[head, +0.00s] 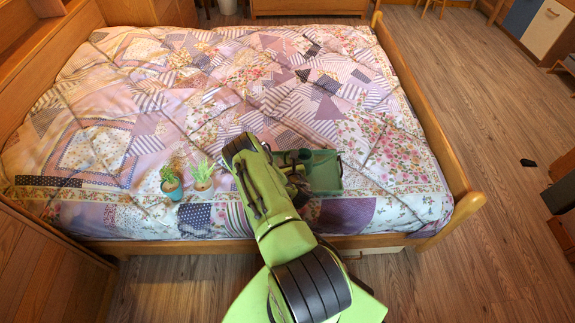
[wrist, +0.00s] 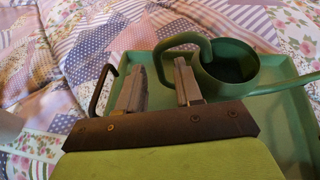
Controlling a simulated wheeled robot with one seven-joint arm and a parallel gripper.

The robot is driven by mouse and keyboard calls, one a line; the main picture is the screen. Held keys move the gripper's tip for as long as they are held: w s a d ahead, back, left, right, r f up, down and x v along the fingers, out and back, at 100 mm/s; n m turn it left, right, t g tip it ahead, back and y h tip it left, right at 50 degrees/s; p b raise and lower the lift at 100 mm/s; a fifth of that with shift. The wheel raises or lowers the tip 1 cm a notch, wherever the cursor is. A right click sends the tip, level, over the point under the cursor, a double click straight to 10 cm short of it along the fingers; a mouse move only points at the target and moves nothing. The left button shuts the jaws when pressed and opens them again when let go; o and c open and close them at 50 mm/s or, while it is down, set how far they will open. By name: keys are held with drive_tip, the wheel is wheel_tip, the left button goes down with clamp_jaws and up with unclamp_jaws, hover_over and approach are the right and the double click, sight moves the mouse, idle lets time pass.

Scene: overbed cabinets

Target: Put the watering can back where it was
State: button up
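The green watering can (wrist: 228,68) stands upright on a green tray (wrist: 284,107) in the wrist view. Its curved handle points left and its spout points right. My gripper (wrist: 160,80) is open, with a clear gap between its two fingers. The free end of the can's handle shows in that gap, just past the fingertips; neither finger visibly presses on it. In the head view the tray (head: 327,178) lies on the bed, and the dark green can (head: 292,157) is at its left side, partly hidden by my arm. The fingers are hidden there.
The tray has a dark side handle (wrist: 100,90) left of my fingers. Two potted plants (head: 171,184) (head: 203,176) stand on the patchwork quilt (head: 220,80) left of my arm. The wooden bed frame (head: 430,140) edges the right side. Open floor (head: 480,110) lies beyond it.

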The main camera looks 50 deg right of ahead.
drive_tip(key=p+v, duration=0.2)
drive_tip(key=v, duration=1)
drive_tip(key=w+d+r+m+g, duration=0.2)
drive_tip(key=w+r+m, duration=0.65)
drive_tip(key=r, duration=0.35)
drive_tip(key=w+a+r+m+y, duration=0.25)
drive_tip(key=a+r+m, duration=0.55)
drive_tip(key=r, duration=0.4)
drive_tip(key=s+a+r+m+y, duration=0.1)
drive_tip(key=s+a+r+m, duration=0.15)
drive_tip(key=a+r, duration=0.3)
drive_tip(key=s+a+r+m+y, duration=0.1)
drive_tip(key=s+a+r+m, duration=0.1)
drive_tip(key=a+r+m, duration=0.35)
drive_tip(key=s+a+r+m+g+y, duration=0.2)
drive_tip(key=s+a+r+m+y, duration=0.1)
drive_tip(key=s+a, duration=0.9)
drive_tip(key=s+m+y, duration=0.1)
drive_tip(key=s, duration=0.3)
drive_tip(key=shift+s+a+g, duration=0.15)
drive_tip(key=shift+a+g, duration=0.2)
drive_tip(key=shift+g, duration=0.05)
drive_tip(key=shift+r, duration=0.15)
wheel_tip(320, 180, up, 11)
drive_tip(key=p, duration=1)
